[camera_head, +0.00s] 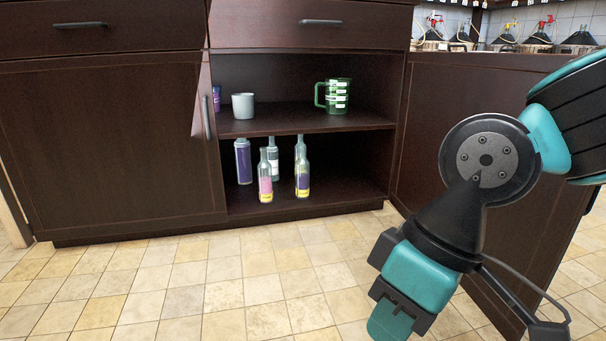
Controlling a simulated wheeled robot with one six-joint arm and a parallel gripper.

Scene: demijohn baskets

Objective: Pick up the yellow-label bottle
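Several bottles stand upright on the lower shelf of the open cabinet. The front-left bottle (265,178) is clear, with a pink-purple band and a yellow band near its base. The right bottle (302,176) has a dark purple label and a small yellow band near its base, with another bottle neck close behind it. I cannot tell which is the yellow-label one. My gripper (392,312) hangs at the lower right, apart from the bottles and nearer to me. Its fingers are partly cut off by the bottom edge, so its opening is unclear.
A purple-labelled bottle (243,161) and a pale-labelled bottle (272,158) stand close by. The upper shelf (290,121) above them holds a grey mug (243,106) and a green measuring jug (335,96). A cabinet door (205,95) stands open at left. The tiled floor (220,290) in front is clear.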

